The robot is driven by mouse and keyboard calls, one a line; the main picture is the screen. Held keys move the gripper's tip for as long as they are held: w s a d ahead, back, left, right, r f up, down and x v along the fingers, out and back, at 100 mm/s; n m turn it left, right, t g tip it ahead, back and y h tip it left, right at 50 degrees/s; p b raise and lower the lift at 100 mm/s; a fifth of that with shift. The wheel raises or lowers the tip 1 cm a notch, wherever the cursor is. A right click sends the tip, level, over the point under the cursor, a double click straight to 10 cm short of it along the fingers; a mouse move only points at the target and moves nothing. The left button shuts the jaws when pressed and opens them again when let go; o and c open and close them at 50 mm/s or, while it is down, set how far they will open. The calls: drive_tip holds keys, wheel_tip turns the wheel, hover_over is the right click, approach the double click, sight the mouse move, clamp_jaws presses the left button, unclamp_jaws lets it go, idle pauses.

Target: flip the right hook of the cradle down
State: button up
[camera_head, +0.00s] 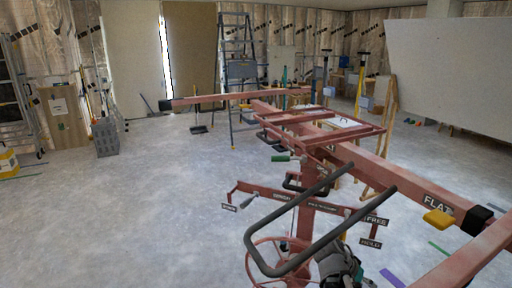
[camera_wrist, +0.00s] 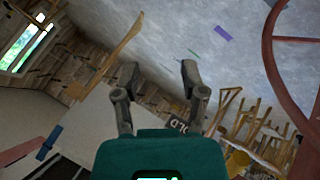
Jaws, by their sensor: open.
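The red panel lift's cradle spans the right half of the head view, with a flat frame (camera_head: 335,118) and long crossbars. A right crossbar (camera_head: 410,187) runs toward the lower right, with a FLAT label, a yellow piece (camera_head: 438,219) and a black end (camera_head: 478,219). I cannot tell which part is the right hook. Another arm (camera_head: 230,97) ends in a dark cap at left. My gripper (camera_wrist: 160,68) is open and empty in the wrist view, fingers apart. My arm's end shows low in the head view, near the grey handlebar and below the cradle.
The grey handlebar (camera_head: 301,268) and red wheel (camera_head: 250,262) are close to my arm; the wheel (camera_wrist: 270,60) also shows in the wrist view. FREE and HOLD labels sit beside them. A stepladder (camera_head: 238,72) and leaning white panel (camera_head: 450,75) stand behind. The left floor is largely clear.

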drive_tip(key=shift+s+a+n+y+p, duration=0.2)
drive_tip(key=shift+a+n, duration=0.25)
drive_tip(key=shift+a, duration=0.3)
drive_tip(key=shift+s+a+n+y+p, duration=0.2)
drive_tip(key=shift+a+n, duration=0.25)
drive_tip(key=shift+a, duration=0.3)
drive_tip(key=shift+w, duration=0.15)
drive_tip(key=a+f+n+y, duration=0.4)
drive_tip(key=a+n+y, duration=0.2)
drive_tip(key=a, duration=0.6)
drive_tip(key=shift+w+a+y, duration=0.25)
drive_tip(key=shift+a+y, duration=0.1)
drive_tip(key=shift+y, duration=0.55)
clamp_jaws()
